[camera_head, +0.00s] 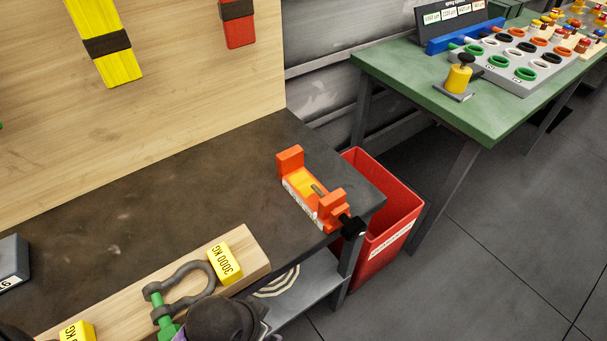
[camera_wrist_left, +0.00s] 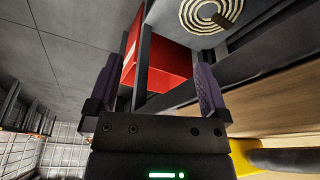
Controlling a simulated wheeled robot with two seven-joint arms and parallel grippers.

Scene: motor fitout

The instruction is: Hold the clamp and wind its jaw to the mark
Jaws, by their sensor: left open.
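The orange clamp (camera_head: 331,207) sits on the dark bench top near its right corner, in the head view. It has an upright orange block at each end, a yellow bed with a dark grey bar between them, and a pale marked strip along its near side. A black handle (camera_head: 352,227) sticks out at its near right end, by the bench edge. My left gripper (camera_wrist_left: 158,72) is open and empty, its two purple fingers wide apart. In the head view its dark body shows at the bottom edge, below and left of the clamp, well apart from it. My right gripper is not in view.
A wooden board (camera_head: 248,255) with yellow weight tags and a shackle (camera_head: 190,282) lies along the bench front, close to my left gripper. A red bin (camera_head: 395,225) stands right of the bench. A green table (camera_head: 480,110) stands beyond. The bench middle is clear.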

